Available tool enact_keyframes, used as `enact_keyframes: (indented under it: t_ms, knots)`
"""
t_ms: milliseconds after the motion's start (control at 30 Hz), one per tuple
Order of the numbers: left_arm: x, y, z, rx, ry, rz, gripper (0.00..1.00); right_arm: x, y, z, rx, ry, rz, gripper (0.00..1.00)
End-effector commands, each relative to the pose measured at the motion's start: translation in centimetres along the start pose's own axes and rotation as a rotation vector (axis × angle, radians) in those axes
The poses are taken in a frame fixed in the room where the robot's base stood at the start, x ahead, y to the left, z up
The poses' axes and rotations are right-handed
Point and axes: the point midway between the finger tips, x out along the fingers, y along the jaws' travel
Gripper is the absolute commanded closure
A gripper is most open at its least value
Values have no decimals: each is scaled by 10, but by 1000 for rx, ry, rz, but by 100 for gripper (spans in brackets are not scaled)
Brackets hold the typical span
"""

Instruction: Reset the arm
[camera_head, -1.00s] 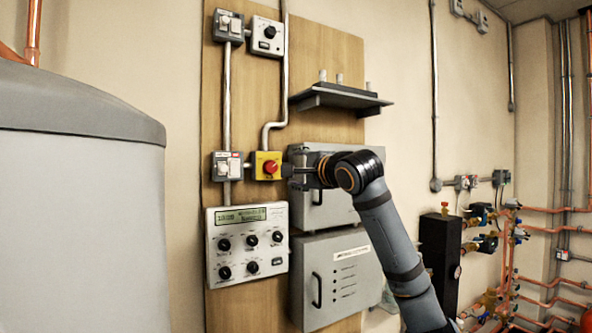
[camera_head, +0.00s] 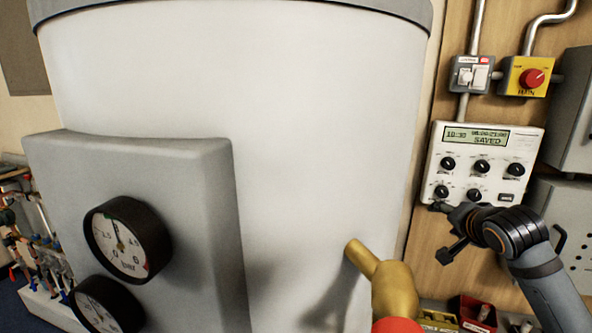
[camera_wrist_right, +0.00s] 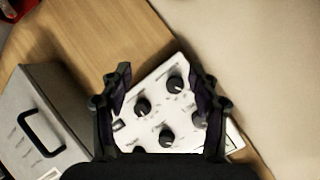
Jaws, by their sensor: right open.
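My right gripper (camera_head: 443,232) is in front of the lower part of the white control panel (camera_head: 484,150), at the right of the head view. In the right wrist view this gripper (camera_wrist_right: 160,82) has its two fingers spread wide, with the panel (camera_wrist_right: 150,88) and its black knobs beyond and between them. Nothing is held between the fingers. The panel's display (camera_head: 476,136) is lit, with "SAVED" on its lower line. I cannot tell whether a fingertip touches the panel. My left gripper is in no view.
A large white tank (camera_head: 300,100) fills the middle, with a grey gauge box (camera_head: 190,190) and a brass fitting (camera_head: 393,285) jutting out. A yellow box with a red knob (camera_head: 532,77) is above the panel. A grey cabinet (camera_wrist_right: 38,130) with a handle stands beside the panel.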

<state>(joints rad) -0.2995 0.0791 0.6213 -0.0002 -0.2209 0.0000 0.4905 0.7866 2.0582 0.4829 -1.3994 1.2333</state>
Motion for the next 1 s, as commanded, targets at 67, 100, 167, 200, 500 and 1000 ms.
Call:
enact_keyframes:
  t_ms: [67, 100, 167, 200, 500, 1000]
  knots:
    - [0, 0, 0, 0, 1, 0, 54, 14, 31, 68, -144, -95, 50, 38]
    - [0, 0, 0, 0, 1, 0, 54, 16, 47, 100, -220, -140, 71, 38]
    - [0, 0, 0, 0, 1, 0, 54, 15, 73, 147, -334, -213, 100, 38]
    - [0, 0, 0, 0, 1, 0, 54, 11, 91, 177, -407, -262, 116, 38]
    - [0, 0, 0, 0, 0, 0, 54, -50, 190, 313, -773, -550, 182, 38]
    - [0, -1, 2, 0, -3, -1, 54, -80, 298, 414, -986, -807, 231, 38]
